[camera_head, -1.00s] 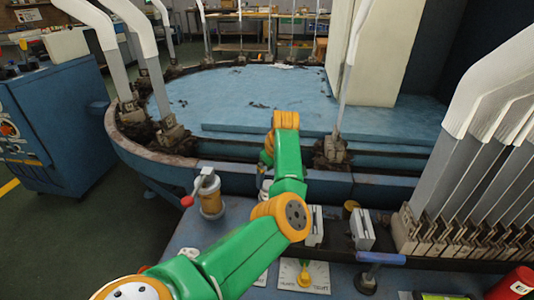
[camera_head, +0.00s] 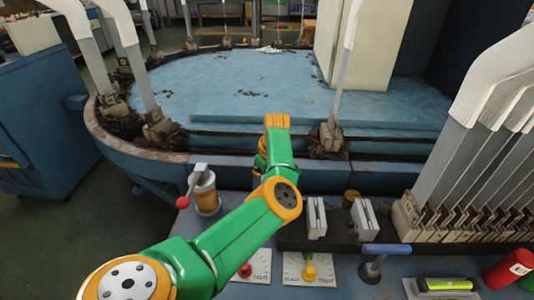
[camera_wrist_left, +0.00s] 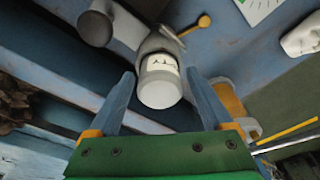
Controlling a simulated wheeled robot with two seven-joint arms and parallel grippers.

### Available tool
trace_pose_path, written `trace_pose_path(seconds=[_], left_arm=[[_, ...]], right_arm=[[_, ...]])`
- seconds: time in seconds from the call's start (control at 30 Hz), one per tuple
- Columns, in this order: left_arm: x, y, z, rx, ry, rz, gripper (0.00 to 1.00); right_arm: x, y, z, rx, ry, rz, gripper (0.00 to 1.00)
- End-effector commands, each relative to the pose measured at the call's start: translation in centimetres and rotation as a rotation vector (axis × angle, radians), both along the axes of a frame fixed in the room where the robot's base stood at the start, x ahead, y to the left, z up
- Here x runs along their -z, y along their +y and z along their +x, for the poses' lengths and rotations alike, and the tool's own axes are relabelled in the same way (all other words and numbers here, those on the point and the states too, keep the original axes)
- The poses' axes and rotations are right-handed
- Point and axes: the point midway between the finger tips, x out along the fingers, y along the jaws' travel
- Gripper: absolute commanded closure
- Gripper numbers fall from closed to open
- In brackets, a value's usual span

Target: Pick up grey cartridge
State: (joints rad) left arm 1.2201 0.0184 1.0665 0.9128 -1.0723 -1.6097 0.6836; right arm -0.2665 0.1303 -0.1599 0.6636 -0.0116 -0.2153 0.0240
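A pale grey cartridge (camera_wrist_left: 160,84) with a white label band and dark print shows in the left wrist view. Its round end faces the camera, and its far end sits at a grey holder. My left gripper (camera_wrist_left: 160,73) is open, with one blue-grey finger on each side of the cartridge; I cannot tell whether they touch it. In the head view my green arm reaches over the bench, and the gripper and most of the cartridge are hidden behind it. My right gripper is in neither view.
A yellow cylinder with a red-knobbed lever (camera_head: 205,192) stands left of my arm. Upright metal plates (camera_head: 316,218) and a row of white-topped boards (camera_head: 460,170) stand to the right.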

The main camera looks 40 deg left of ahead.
Motion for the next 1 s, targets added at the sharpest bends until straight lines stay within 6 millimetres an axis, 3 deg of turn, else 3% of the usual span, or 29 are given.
trace_pose_path(seconds=[0.03,0.2,0.3,0.67,0.83,1.0], left_arm=[[0.0,0.0,0.0,0.000,0.000,0.000,0.33],[0.0,0.0,0.0,0.000,-0.001,0.001,0.79],[0.0,0.0,0.0,0.000,-0.001,0.001,1.00],[-0.6,0.0,0.1,0.000,-0.002,0.002,1.00],[-3.6,0.1,0.1,-0.002,-0.004,0.003,1.00],[-8.8,0.1,0.1,0.000,-0.005,0.003,1.00]], right_arm=[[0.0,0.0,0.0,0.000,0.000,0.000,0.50],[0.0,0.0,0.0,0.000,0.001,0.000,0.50],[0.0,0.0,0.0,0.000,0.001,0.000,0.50],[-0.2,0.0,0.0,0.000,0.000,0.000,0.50],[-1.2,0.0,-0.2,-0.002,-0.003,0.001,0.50],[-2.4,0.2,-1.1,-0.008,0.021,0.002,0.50]])
